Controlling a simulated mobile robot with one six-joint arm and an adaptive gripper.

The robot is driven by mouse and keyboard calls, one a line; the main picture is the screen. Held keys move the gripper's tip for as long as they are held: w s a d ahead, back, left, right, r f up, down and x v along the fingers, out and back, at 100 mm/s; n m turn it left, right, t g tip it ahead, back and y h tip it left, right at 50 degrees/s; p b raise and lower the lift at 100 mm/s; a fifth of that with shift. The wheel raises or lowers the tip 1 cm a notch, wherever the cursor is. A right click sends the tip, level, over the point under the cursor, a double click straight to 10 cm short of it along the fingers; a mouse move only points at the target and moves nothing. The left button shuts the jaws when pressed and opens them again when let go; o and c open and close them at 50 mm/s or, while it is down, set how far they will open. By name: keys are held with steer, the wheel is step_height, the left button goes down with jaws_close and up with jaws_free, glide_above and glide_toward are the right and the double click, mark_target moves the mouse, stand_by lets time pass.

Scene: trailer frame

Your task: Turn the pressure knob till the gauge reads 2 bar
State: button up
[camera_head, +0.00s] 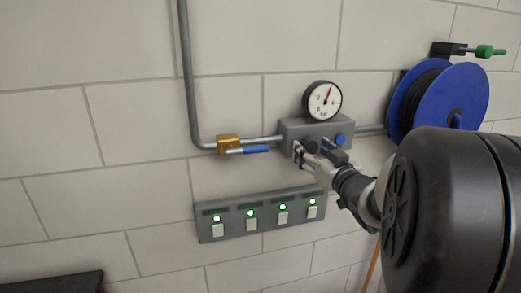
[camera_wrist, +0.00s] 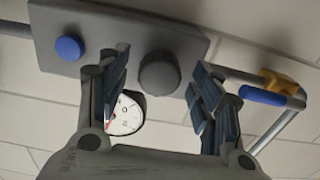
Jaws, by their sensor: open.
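A grey regulator box (camera_head: 290,126) is on the tiled wall with a round white gauge (camera_head: 323,100) above it. The gauge's red needle points up and slightly right; its numbers are too small to read. The gauge also shows, partly hidden by a finger, in the wrist view (camera_wrist: 127,115). A dark round knob (camera_wrist: 159,73) on the box front lies between the fingers of my open gripper (camera_wrist: 160,66), with a gap on each side. A blue knob (camera_wrist: 69,47) is beside it, outside the fingers. In the head view my gripper (camera_head: 316,151) is at the box and covers the dark knob.
A pipe with a brass valve (camera_head: 229,144) and blue lever (camera_head: 255,149) runs left of the box. Below is a grey switch panel (camera_head: 243,211) with several green lights. A blue hose reel (camera_head: 465,92) is at right. The wall left of the pipe is clear.

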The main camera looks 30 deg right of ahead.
steer(key=shift+w, duration=0.4)
steer(key=c, duration=1.1)
steer(key=shift+o, duration=0.2)
